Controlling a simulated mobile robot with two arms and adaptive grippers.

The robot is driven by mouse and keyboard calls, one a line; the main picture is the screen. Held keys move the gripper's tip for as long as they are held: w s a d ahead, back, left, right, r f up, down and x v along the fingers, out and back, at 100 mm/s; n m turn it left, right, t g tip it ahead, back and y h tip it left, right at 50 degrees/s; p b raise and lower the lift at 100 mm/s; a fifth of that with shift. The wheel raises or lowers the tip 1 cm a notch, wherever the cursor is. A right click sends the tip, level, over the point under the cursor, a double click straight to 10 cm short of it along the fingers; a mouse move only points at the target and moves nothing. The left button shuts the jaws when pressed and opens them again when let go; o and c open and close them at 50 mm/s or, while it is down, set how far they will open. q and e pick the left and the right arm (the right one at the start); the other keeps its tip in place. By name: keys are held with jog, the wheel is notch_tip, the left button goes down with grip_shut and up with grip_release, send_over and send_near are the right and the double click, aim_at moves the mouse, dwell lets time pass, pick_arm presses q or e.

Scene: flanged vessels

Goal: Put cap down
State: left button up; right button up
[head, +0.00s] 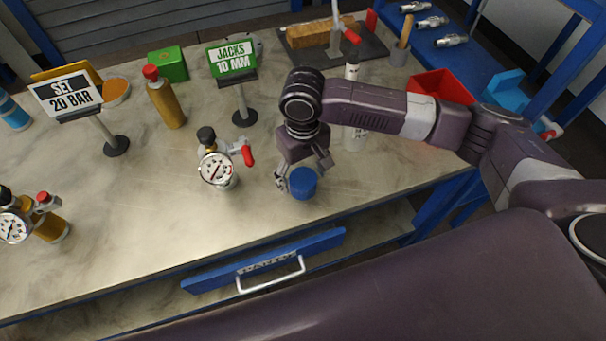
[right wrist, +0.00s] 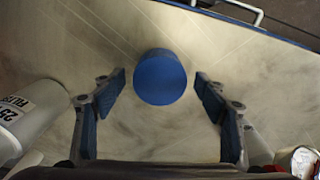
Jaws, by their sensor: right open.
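The blue cap (head: 303,184) is on the bench top near its front edge, just below my right gripper (head: 300,175). In the right wrist view the cap (right wrist: 160,77) lies between the two fingertips, with a visible gap on each side. My right gripper (right wrist: 160,88) is open around it and holds nothing. Whether the cap rests flat on its base is hard to tell from above. My left gripper does not show.
A pressure gauge with a red-handled valve (head: 217,170) stands left of the cap. A white cylinder (right wrist: 25,115) stands left in the wrist view. A red bin (head: 440,85) is farther right. A drawer (head: 265,262) is below the front edge.

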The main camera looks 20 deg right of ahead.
aim_at(303, 178)
jog(key=shift+r, duration=0.2)
notch_tip(303, 178, up, 12)
jog(key=shift+r+b, duration=0.25)
jog(key=shift+b, duration=0.15)
dwell(1.4)
